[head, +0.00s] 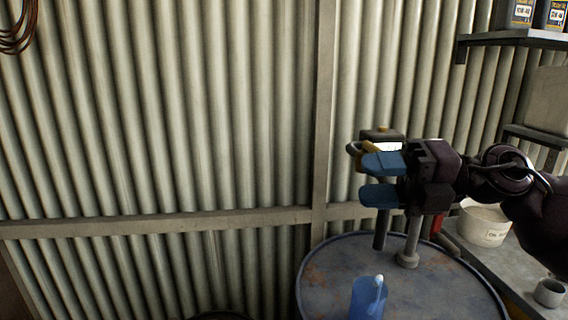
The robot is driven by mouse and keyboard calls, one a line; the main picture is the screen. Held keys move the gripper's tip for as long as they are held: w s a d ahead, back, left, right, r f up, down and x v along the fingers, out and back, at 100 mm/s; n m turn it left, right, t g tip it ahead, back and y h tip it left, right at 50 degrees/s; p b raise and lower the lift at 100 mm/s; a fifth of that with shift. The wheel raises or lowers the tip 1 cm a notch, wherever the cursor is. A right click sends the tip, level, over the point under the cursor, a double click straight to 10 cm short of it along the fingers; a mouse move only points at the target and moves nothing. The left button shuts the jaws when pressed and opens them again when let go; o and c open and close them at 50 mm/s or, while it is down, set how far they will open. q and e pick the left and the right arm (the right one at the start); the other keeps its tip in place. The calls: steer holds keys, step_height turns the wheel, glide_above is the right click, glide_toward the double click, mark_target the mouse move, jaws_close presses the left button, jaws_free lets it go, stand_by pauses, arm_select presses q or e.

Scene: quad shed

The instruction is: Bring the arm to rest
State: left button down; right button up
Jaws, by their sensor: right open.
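My right gripper (381,178) comes in from the right with its blue fingertips pointing left. Its jaws are apart, with nothing between them. It is above the far part of the round drum top (430,285), in front of the corrugated wall. A yellow and dark object (381,135) shows just behind and above the fingers, partly hidden by them.
A blue translucent container (366,300) stands on the drum. A grey post (408,250) also stands there. A white tub (483,225) and a small grey cup (549,292) are on the right-hand bench. A shelf (515,39) with cans is at upper right. The left side is open.

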steer(key=w+d+f+m+t+h, duration=0.1)
steer(key=d+f+m+t+h, duration=0.75)
steer(key=m, duration=0.75)
steer(key=d+f+m+t+h, duration=0.5)
steer(key=f+m+t+h, duration=0.35)
steer(key=f+m, duration=0.55)
steer(key=s+d+f+m+g+h, duration=0.2)
steer(key=s+d+f+m+g, duration=0.1)
steer(key=s+f+m+g, duration=0.65)
steer(key=s+a+f+n+g+y, duration=0.1)
steer(key=s+f+g, duration=0.4)
steer(key=s+f, duration=0.7)
steer(key=w+f+n+t, duration=0.1)
steer(key=w+f+t, duration=0.4)
steer(key=f+t, duration=0.3)
steer(key=shift+w+y, duration=0.2)
steer(key=shift+y, duration=0.1)
